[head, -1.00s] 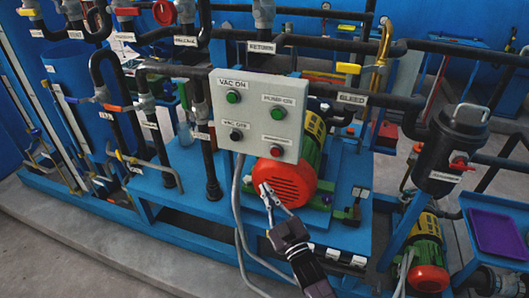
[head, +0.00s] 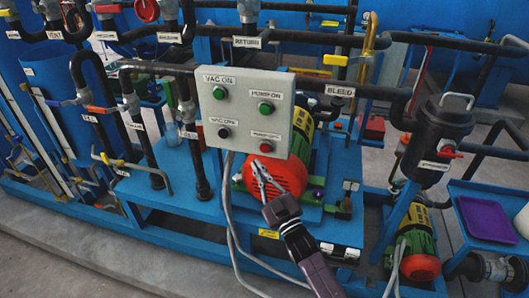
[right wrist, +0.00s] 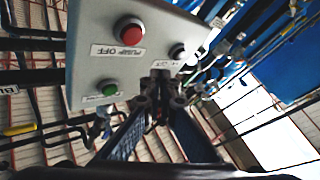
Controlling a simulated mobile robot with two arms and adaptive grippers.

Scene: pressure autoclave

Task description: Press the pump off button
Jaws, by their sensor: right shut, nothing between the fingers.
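The light grey control box (head: 243,112) carries green VAC ON and pump on buttons at the top, and a black VAC OFF button (head: 224,132) at lower left. The red pump off button (head: 266,147) is at lower right; in the right wrist view it (right wrist: 130,30) sits above a PUMP OFF label (right wrist: 118,52). My right gripper (head: 257,166) is shut and empty, its tips just below the red button near the box's lower edge. The wrist view shows the fingertips (right wrist: 161,88) beside the box, apart from the red button. My left gripper is not in view.
A red and green motor (head: 285,175) stands behind and below the box. Grey cables (head: 229,210) hang from the box. Black pipes run left, right and above. A black canister (head: 430,140) and a purple tray (head: 483,218) are at the right.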

